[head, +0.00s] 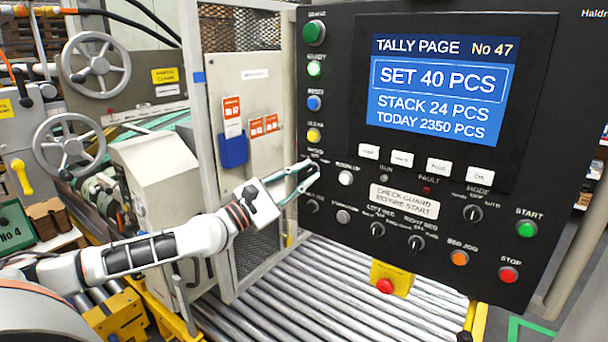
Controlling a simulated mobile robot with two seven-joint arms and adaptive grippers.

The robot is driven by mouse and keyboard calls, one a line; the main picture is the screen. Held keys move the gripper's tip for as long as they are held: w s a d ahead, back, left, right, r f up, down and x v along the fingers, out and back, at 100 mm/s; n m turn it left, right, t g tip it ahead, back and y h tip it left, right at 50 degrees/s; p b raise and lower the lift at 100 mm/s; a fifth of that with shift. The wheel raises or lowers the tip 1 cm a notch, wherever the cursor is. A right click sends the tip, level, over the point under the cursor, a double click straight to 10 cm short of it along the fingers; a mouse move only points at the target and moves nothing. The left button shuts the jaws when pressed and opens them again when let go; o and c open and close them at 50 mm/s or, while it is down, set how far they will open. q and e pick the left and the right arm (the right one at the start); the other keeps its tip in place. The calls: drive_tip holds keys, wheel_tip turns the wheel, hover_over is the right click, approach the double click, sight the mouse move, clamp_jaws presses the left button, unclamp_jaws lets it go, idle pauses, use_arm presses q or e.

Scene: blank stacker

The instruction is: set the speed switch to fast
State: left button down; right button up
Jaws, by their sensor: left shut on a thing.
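My left gripper (310,174) reaches in from the left to the left edge of the black control panel (345,110). Its fingers are shut on a small switch knob in the column below the yellow button. The fingers mostly hide this knob, so its pointer position cannot be told. The small label (315,157) just above it is too small to read surely, so I cannot confirm from the lettering that it is the speed switch. My right gripper is not in view.
The screen (440,90) reads "SET 40 PCS". A dark knob (312,206) sits just below the gripper, and a white button (346,178) to its right. The mode switch (473,212), start button (526,229) and stop button (508,274) are farther right. A roller conveyor (330,300) runs below.

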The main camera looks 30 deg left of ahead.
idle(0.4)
use_arm(q)
drive_tip(key=c, duration=2.2)
unclamp_jaws()
drive_tip(key=shift+s+a+f, duration=0.25)
drive_tip(key=shift+s+f, duration=0.05)
drive_tip(key=shift+s, duration=0.2)
drive_tip(key=shift+r+v, duration=0.2)
drive_tip(key=shift+v, duration=5.1)
drive_tip(key=shift+s, duration=0.1)
